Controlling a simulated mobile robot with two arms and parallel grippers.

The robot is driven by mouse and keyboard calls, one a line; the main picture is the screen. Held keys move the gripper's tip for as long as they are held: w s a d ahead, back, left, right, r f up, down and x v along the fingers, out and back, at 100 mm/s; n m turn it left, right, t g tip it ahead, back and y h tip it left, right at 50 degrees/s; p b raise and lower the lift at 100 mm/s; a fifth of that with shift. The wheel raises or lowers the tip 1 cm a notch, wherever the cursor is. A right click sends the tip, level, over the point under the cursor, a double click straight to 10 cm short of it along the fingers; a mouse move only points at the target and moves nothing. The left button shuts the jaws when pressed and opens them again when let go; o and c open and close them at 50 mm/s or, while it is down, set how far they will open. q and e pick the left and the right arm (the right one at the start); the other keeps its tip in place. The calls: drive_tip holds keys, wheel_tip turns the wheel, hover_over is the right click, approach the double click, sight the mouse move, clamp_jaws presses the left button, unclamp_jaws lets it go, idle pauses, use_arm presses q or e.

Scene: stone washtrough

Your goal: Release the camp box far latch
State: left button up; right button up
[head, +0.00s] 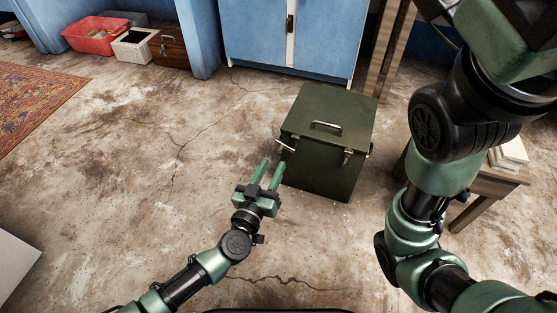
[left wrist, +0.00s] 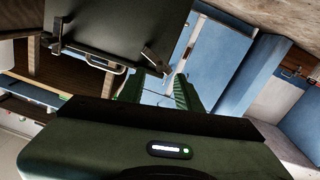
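The camp box (head: 322,171) is a dark green metal box on the floor, its lid down with a carry handle (head: 326,127) on top. One latch (head: 287,148) shows at its front left and another (head: 348,157) at its front right; whether they are fastened is too small to tell. My left gripper (head: 271,166) is open and empty, just left of the box's front left corner, its fingers pointing towards the left latch without visible contact. In the left wrist view the box (left wrist: 112,28) is tilted at upper left, beyond the open fingers (left wrist: 160,80). My right gripper is out of view.
My right arm fills the right side. A small wooden table (head: 486,184) with books (head: 509,152) stands behind it. Blue cabinets (head: 290,40) stand behind the box. A red crate (head: 95,35) and other boxes lie at the back left. The floor left of the box is clear.

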sight(279, 153)
use_arm(q)
drive_tip(key=shift+b+x, duration=1.15)
drive_tip(key=shift+x, duration=1.75)
clamp_jaws()
